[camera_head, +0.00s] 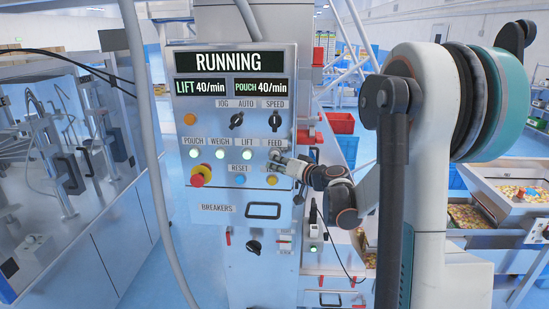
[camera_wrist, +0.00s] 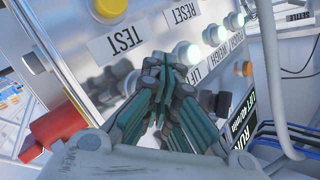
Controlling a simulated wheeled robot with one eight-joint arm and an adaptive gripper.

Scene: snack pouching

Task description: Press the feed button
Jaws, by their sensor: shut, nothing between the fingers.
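The control panel (camera_head: 205,205) faces me, with a FEED label (camera_head: 274,142) at the right of its row of buttons. My gripper (camera_head: 276,159) is shut and empty, its fingertips at the spot just under that label. The feed button itself is hidden behind the fingertips, so I cannot tell whether it is lit or pressed. In the wrist view the closed fingers (camera_wrist: 170,64) point at the panel face, and whether they touch is not clear. The lit LIFT button (camera_wrist: 187,52) is close beside the fingertips.
WEIGH (camera_head: 220,154) and POUCH (camera_head: 194,154) buttons are lit white. Below are a red emergency stop (camera_head: 198,175), a blue RESET button (camera_head: 240,179) and a yellow TEST button (camera_wrist: 110,8). Knobs sit above. The display (camera_head: 228,62) reads RUNNING. A red part (camera_wrist: 55,128) is near the gripper.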

